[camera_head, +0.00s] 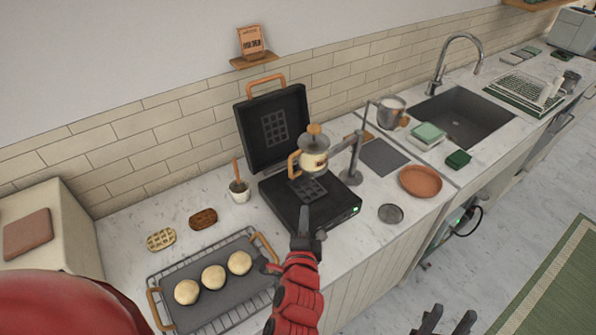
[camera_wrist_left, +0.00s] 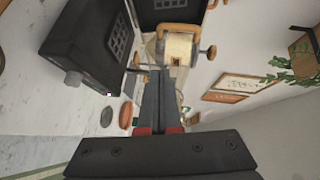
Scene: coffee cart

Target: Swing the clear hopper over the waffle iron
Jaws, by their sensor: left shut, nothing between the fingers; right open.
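The clear hopper (camera_head: 314,157), with pale batter inside, an orange knob on top and an orange handle (camera_head: 294,164) on its left, hangs from a grey swing arm on a post (camera_head: 352,166). In the head view it appears above the rear of the waffle iron's lower plate. The black waffle iron (camera_head: 325,208) stands with its lid (camera_head: 272,130) up. My left gripper (camera_head: 304,212) is shut and empty at the iron's front edge, apart from the hopper. The left wrist view shows the hopper (camera_wrist_left: 181,48) beyond the fingertips (camera_wrist_left: 160,75). My right gripper (camera_head: 446,320) is open, low at the bottom edge.
A wire rack (camera_head: 208,306) with three round buns stands front left. A terracotta plate (camera_head: 420,181), a small dark dish (camera_head: 391,213) and a sink (camera_head: 465,120) lie right.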

